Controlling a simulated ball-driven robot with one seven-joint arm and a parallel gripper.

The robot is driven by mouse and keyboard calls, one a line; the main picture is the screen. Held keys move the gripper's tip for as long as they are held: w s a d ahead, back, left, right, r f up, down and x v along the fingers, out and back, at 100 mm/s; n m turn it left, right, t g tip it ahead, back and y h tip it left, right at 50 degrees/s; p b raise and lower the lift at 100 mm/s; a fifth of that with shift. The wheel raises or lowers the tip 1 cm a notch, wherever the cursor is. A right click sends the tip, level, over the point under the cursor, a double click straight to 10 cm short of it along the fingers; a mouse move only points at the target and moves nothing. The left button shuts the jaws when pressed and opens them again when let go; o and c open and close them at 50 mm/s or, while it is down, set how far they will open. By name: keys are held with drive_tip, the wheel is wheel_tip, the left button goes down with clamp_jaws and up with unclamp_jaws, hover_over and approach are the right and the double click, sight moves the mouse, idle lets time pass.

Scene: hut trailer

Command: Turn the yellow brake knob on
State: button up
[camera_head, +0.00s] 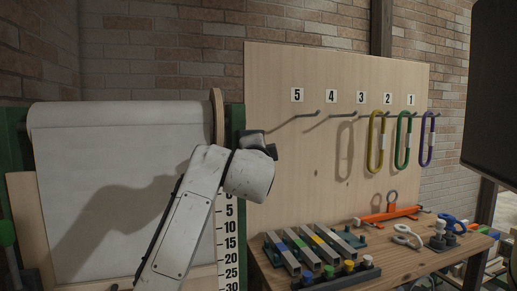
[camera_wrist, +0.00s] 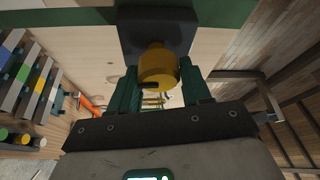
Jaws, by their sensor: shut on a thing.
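The yellow brake knob (camera_wrist: 158,70) is a short round cylinder on a dark block (camera_wrist: 157,27) at the top of the wrist view. My gripper (camera_wrist: 158,82) has its two green fingers on either side of the knob and is shut on it. In the head view my white arm (camera_head: 188,215) rises to the edge of the paper stand, with its dark end (camera_head: 258,143) beside the pegboard. The knob is hidden there behind the arm, and its turn angle cannot be told.
The large paper roll (camera_head: 110,150) stands left, with a number scale (camera_head: 231,240) beside it. The wooden pegboard (camera_head: 300,65) carries coloured loops on hooks. A workbench (camera_head: 400,260) at lower right holds coloured bars and tools. A dark panel (camera_head: 495,90) is far right.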

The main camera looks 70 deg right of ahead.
drive_tip(key=shift+f, duration=0.1)
drive_tip(key=o, duration=1)
drive_tip(key=b+v, duration=0.1)
drive_tip(key=v, duration=0.9)
drive_tip(key=shift+s+a, duration=0.15)
drive_tip(key=shift+a, duration=0.2)
